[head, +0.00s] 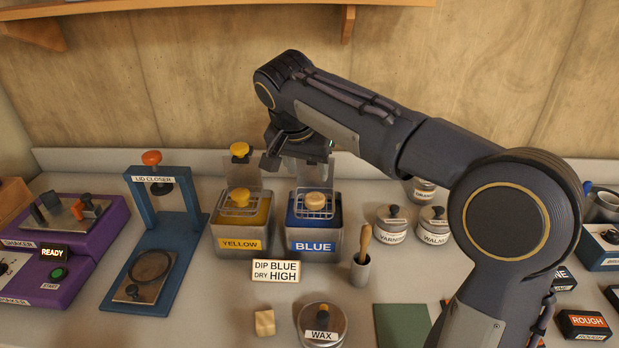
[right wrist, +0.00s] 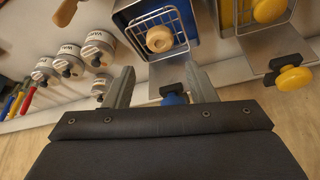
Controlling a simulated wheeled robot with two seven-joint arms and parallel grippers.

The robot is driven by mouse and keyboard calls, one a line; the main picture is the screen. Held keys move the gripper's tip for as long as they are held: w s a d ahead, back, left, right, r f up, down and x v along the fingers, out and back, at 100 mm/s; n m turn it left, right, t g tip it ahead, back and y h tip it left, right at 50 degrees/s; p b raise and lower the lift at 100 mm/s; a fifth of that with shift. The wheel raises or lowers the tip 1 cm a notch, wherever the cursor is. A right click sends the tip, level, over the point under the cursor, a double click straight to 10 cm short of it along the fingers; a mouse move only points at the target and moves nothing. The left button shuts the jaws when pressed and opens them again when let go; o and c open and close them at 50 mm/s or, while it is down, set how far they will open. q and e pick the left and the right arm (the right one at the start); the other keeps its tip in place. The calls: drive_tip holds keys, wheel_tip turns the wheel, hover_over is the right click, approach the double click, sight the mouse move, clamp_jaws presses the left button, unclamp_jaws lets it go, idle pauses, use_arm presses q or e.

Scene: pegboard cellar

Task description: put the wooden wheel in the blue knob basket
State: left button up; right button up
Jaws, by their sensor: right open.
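The wooden wheel (head: 316,203), pale with a centre hole, lies in the wire blue knob basket (head: 318,214) over the blue tank (head: 314,240). The wheel (right wrist: 159,39) and basket (right wrist: 178,18) also show in the right wrist view. The basket's blue knob (right wrist: 173,99) shows there between my open fingers; in the head view my gripper hides it. My right gripper (head: 297,158) is open and empty, behind the blue tank, pointing down. Its two fingers show in the right wrist view (right wrist: 163,84); contact with the knob cannot be told. My left gripper is not in view.
The yellow tank (head: 240,243) with its yellow knob (head: 240,149) stands close on the left. A lid closer (head: 186,215) is further left. Varnish (head: 391,226) and walnut jars stand right. A sign (head: 276,271), brush cup (head: 360,272) and wax tin (head: 321,323) are in front.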

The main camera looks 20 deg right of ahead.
drive_tip(key=s+d+f+n+y, duration=0.2)
drive_tip(key=s, duration=0.4)
drive_tip(key=s+d+f+n+y, duration=0.2)
drive_tip(key=s+f, duration=0.1)
drive_tip(key=s, duration=0.3)
drive_tip(key=s+a+f+n+t+y, duration=0.1)
drive_tip(key=s+a+f, duration=0.2)
drive_tip(key=s+f, duration=0.2)
drive_tip(key=s+a+f+n+t+y, duration=0.1)
drive_tip(key=s+f, duration=0.3)
drive_tip(key=s, duration=0.5)
drive_tip(key=shift+s+a+f+n+y, duration=0.35)
drive_tip(key=shift+a+n+y, duration=0.2)
drive_tip(key=shift+a, duration=0.35)
